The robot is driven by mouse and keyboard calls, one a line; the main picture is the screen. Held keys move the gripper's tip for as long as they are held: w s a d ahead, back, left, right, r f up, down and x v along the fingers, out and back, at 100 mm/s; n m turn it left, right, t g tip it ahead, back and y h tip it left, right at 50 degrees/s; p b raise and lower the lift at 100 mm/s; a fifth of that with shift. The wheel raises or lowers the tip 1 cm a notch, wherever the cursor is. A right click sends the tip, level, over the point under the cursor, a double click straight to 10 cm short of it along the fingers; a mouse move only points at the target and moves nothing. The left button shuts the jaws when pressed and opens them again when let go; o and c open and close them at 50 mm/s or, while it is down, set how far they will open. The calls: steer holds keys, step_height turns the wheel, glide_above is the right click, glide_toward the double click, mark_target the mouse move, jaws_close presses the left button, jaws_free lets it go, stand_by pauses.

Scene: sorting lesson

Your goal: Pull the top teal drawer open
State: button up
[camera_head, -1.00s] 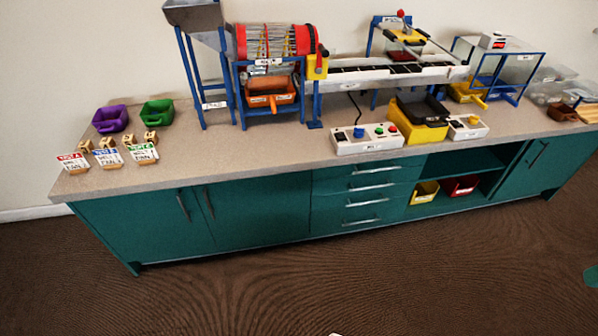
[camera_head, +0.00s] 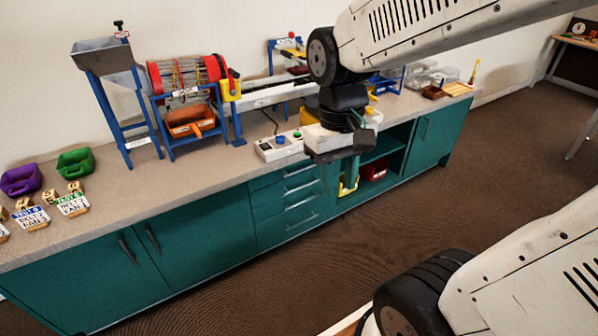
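The teal drawers stand one above another in the middle of the cabinet front, each with a silver bar handle. The top teal drawer (camera_head: 268,180) looks shut, just under the worktop edge. Its handle (camera_head: 299,170) is in plain view, and the drawer's right end is near or behind my gripper.
The worktop (camera_head: 225,172) carries a control box (camera_head: 277,146), a drum machine (camera_head: 185,75) and purple and green bins. A red bin (camera_head: 375,172) sits in the open shelf. Hinged teal doors (camera_head: 200,240) flank the drawers. The brown floor (camera_head: 250,290) in front is clear.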

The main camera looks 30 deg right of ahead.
steer(key=w+d+f, duration=0.3)
steer(key=w+f, duration=0.7)
steer(key=w, duration=0.3)
steer(key=n+t+h, duration=0.7)
steer(key=n+t, duration=0.6)
steer(key=t, duration=0.7)
glide_toward(304, 169)
steer(key=x, duration=0.3)
steer(key=shift+n, duration=0.3)
steer(key=x, duration=0.7)
steer(key=shift+w+d+f, duration=0.1)
steer(key=shift+d+f, duration=0.05)
steer(key=shift+f, duration=0.1)
jaws_close()
